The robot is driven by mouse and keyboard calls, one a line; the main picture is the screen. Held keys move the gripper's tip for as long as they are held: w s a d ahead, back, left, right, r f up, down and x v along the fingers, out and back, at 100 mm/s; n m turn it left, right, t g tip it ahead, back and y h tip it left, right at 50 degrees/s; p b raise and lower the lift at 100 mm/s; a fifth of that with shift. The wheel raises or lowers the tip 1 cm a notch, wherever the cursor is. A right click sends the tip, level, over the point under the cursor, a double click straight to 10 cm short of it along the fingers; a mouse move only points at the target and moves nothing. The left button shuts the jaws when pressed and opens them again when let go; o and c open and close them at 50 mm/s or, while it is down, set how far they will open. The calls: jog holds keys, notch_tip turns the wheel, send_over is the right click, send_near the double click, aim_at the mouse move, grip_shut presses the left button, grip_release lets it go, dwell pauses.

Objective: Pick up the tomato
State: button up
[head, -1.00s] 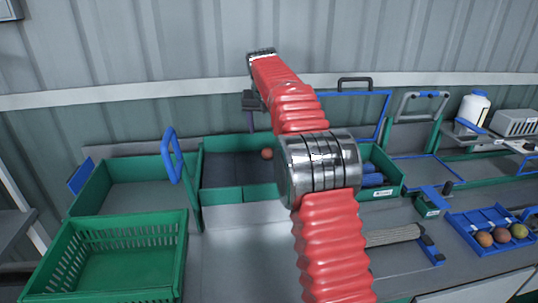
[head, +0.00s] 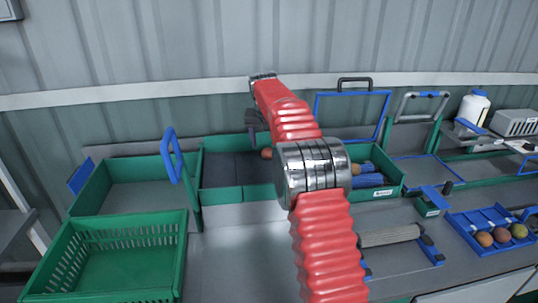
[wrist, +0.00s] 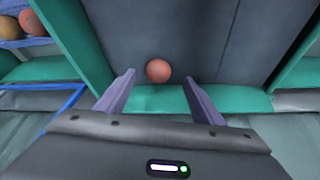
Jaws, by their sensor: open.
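The tomato (head: 266,153), small, round and orange-red, lies on the dark floor of a green-walled bin (head: 222,194), partly hidden by my arm in the head view. In the wrist view the tomato (wrist: 158,70) shows whole, near the green wall and just beyond the tips of my gripper (wrist: 157,79). The two fingers are spread apart, one on each side of it in the picture, with nothing held between them. In the head view my gripper (head: 257,125) hangs over the bin, its fingertips not clearly seen.
An empty green crate (head: 110,265) stands front left. A blue upright handle (head: 171,155) rises left of the bin. Blue rolls (head: 365,181) lie in the bin's right end. A blue tray (head: 493,222) with several fruits is at far right. The wall is close behind.

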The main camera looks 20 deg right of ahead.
aim_at(268, 150)
jog(key=shift+w+d+f, duration=0.1)
jog(key=shift+w+f, duration=0.1)
jog(key=shift+f, duration=0.35)
jog(key=shift+f, duration=0.1)
jog(key=shift+x, duration=2.55)
jog(key=shift+d, duration=0.15)
jog(key=shift+c, duration=0.5)
jog(key=c, duration=0.7)
